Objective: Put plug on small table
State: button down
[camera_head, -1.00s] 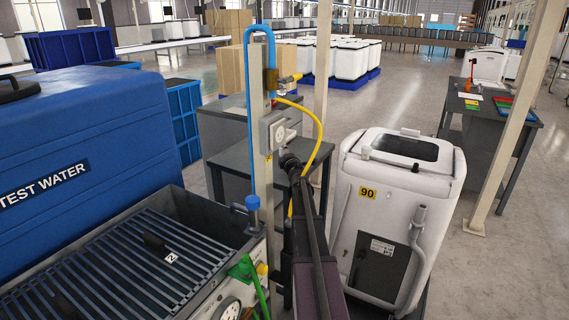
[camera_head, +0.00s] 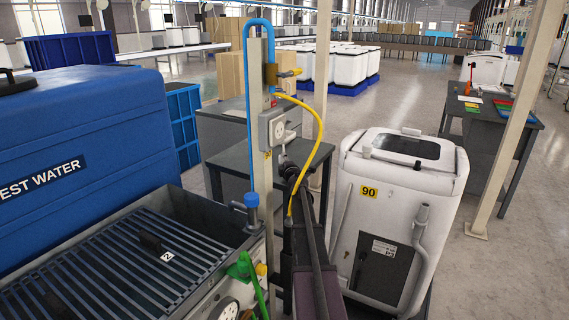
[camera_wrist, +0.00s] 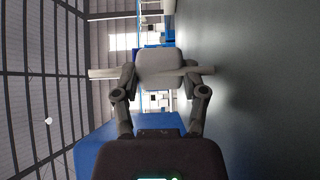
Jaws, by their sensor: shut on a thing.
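The plug (camera_wrist: 160,68) is a pale, rounded block between my fingers in the wrist view. My gripper (camera_wrist: 160,76) is shut on it, with a finger on each side. In the head view my gripper (camera_head: 287,166) is just right of the post and below the white round socket (camera_head: 279,128). The plug is hard to make out there. The small table (camera_head: 240,162) is dark grey and stands behind the post, its top partly hidden by the post and my arm. I cannot tell the height of the plug above the table.
A blue water tank (camera_head: 85,130) and slatted tray (camera_head: 110,265) are on the left. The post (camera_head: 262,185) carries a blue pipe and a yellow hose (camera_head: 318,125). A white machine numbered 90 (camera_head: 400,200) stands close on the right. A grey cabinet (camera_head: 222,125) is behind the table.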

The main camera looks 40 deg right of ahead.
jog(key=shift+s+f+b, duration=0.1)
jog(key=shift+f+b, duration=0.4)
jog(key=shift+b, duration=0.15)
jog(key=shift+a, duration=0.1)
jog(key=shift+c, duration=2.1)
grip_release()
jog(key=shift+s, duration=0.1)
jog(key=shift+r, duration=0.1)
jog(key=shift+r+p, duration=0.35)
jog(key=shift+p, duration=0.25)
jog(key=shift+s+a, duration=0.15)
jog(key=shift+s, duration=0.1)
jog(key=v, duration=1.1)
jog(key=shift+s, duration=0.1)
